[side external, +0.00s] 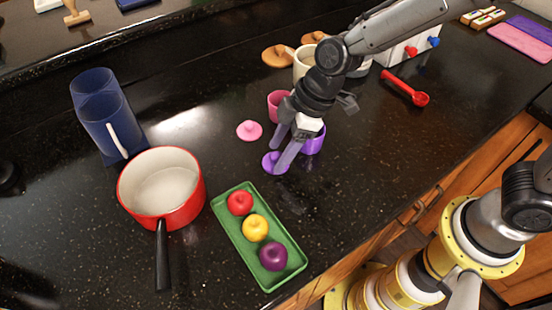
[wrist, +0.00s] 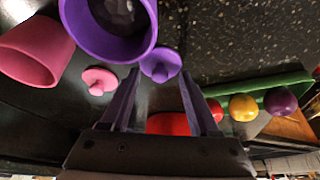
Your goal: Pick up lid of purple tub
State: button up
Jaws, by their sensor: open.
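The purple lid (side external: 272,163), a flat disc with a knob, lies on the black counter. My gripper (side external: 281,155) is open and empty, its fingertips low at the lid, with one finger partly in front of it. In the wrist view the purple lid (wrist: 160,64) lies just beyond and between my open fingers (wrist: 160,85). I cannot tell whether a finger touches it. The purple tub (side external: 314,142) stands open beside the lid, partly hidden behind my gripper. It also shows large in the wrist view (wrist: 107,45).
A pink tub (side external: 277,104) and pink lid (side external: 249,131) are close by. A green tray (side external: 230,225) with red, yellow and purple fruit lies in front, a red pot (side external: 125,200) to the left. A red spoon (side external: 400,88) lies to the right.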

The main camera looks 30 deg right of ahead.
jog(key=shift+a+f, duration=0.1)
grip_shut()
dwell(0.5)
